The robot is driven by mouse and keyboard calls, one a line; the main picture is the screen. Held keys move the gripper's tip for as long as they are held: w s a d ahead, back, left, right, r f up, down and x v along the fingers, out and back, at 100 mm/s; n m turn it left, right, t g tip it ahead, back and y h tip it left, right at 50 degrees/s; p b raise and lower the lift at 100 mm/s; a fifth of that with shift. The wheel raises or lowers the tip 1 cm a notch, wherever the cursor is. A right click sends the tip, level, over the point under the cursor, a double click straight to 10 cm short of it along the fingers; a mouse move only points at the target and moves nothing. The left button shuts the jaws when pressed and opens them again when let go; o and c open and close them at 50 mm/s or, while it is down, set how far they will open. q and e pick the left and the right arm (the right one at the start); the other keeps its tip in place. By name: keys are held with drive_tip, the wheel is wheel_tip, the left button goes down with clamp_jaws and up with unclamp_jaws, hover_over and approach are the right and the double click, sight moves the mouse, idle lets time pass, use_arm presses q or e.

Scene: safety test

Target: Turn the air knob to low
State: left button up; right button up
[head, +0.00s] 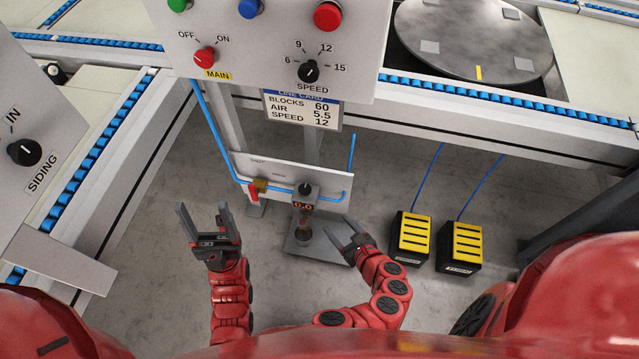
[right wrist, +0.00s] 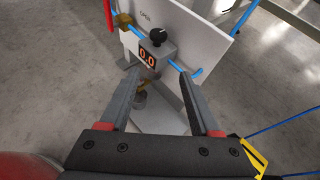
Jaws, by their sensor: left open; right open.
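The air unit's black knob (head: 305,188) sits on top of a small grey regulator on a white panel (head: 328,179), in line with a blue air pipe. In the right wrist view the knob (right wrist: 159,37) has a pale mark. Below it a red display (head: 303,206) reads 0.0, as does the display in the right wrist view (right wrist: 147,57). My right gripper (head: 339,226) is open and empty, below and right of the regulator, apart from the knob. In the right wrist view its fingers (right wrist: 159,78) point toward the regulator. My left gripper (head: 203,208) is open and empty, left of the panel.
A brass valve with a red handle (head: 253,192) sits left of the regulator. A line card (head: 302,108) reads AIR 5.5. The control board (head: 268,50) overhangs above. Two yellow-topped pedals (head: 411,235) stand right on the floor. A SIDING panel (head: 50,165) is at left.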

sight(306, 190)
drive_tip(key=shift+y, duration=0.3)
drive_tip(key=b+x, duration=0.1)
drive_tip(key=x, duration=0.5)
drive_tip(key=r+b+x, duration=0.1)
drive_tip(key=x, duration=0.4)
drive_tip(key=b+x, duration=0.1)
drive_tip(key=x, duration=0.5)
drive_tip(key=shift+w+a+r, duration=0.2)
drive_tip(key=shift+w+a, duration=0.15)
drive_tip(key=shift+w, duration=0.25)
clamp_jaws()
drive_tip(key=shift+r+y, duration=0.1)
drive_tip(key=shift+y, duration=0.2)
